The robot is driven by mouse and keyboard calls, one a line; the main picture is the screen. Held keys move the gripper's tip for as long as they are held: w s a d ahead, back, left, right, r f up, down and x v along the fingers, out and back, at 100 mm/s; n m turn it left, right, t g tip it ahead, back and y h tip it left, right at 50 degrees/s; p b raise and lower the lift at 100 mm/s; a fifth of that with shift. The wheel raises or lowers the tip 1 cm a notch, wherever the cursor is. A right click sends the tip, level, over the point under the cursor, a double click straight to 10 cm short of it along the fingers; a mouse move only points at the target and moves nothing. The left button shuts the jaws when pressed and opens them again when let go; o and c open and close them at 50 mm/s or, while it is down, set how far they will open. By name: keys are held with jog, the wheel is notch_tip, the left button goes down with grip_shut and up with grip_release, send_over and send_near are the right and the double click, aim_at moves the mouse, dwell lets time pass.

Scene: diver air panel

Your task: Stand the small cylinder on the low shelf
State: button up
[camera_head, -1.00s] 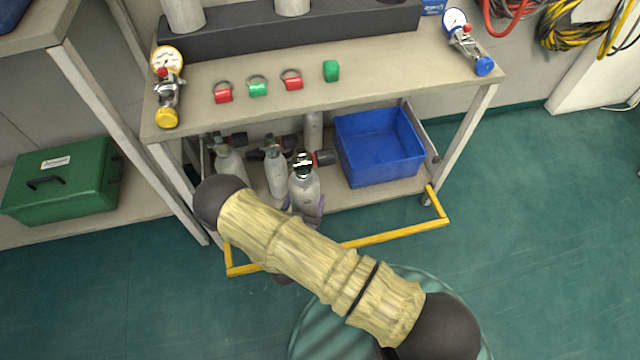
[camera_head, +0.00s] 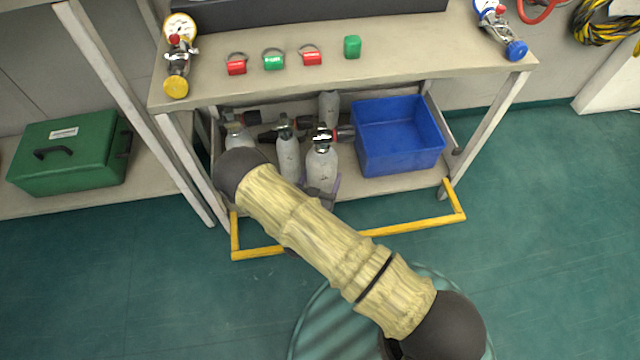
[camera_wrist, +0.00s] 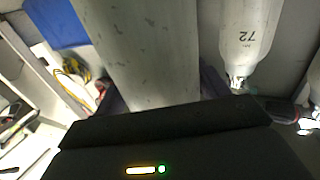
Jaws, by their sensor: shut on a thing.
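A pale grey cylinder (camera_head: 321,165) with a dark and shiny valve stands upright in the head view, at the front of the low shelf (camera_head: 395,183). My gripper (camera_head: 326,194) is shut on its lower body, and my forearm comes in from the lower right. In the wrist view the held cylinder (camera_wrist: 140,50) is a large grey body between my fingers. Its foot is hidden, so I cannot tell whether it touches the shelf. Other grey cylinders stand beside it: one to its left (camera_head: 287,155) and another farther left (camera_head: 237,138). A cylinder marked 72 (camera_wrist: 245,40) shows close by in the wrist view.
A blue bin (camera_head: 400,140) fills the shelf's right part. A yellow rail (camera_head: 410,227) runs along the front. The bench top (camera_head: 420,50) hangs over the shelf. A green case (camera_head: 68,155) lies on the rack at left. Green floor is open at right.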

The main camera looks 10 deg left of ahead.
jog(key=w+d+b, duration=0.2)
jog(key=w+b, duration=0.3)
jog(key=w, duration=0.7)
jog(key=shift+w+d+r, duration=0.15)
jog(key=shift+w, duration=0.05)
jog(key=shift+d, duration=0.1)
jog(key=shift+w, duration=0.1)
jog(key=shift+w+d+f+b, duration=0.1)
jog(key=shift+w+f+b, duration=0.25)
jog(key=shift+f+b, duration=0.6)
jog(key=shift+w+d+f+b, duration=0.1)
jog(key=shift+w+f+b, duration=0.2)
jog(key=shift+f+b, duration=0.6)
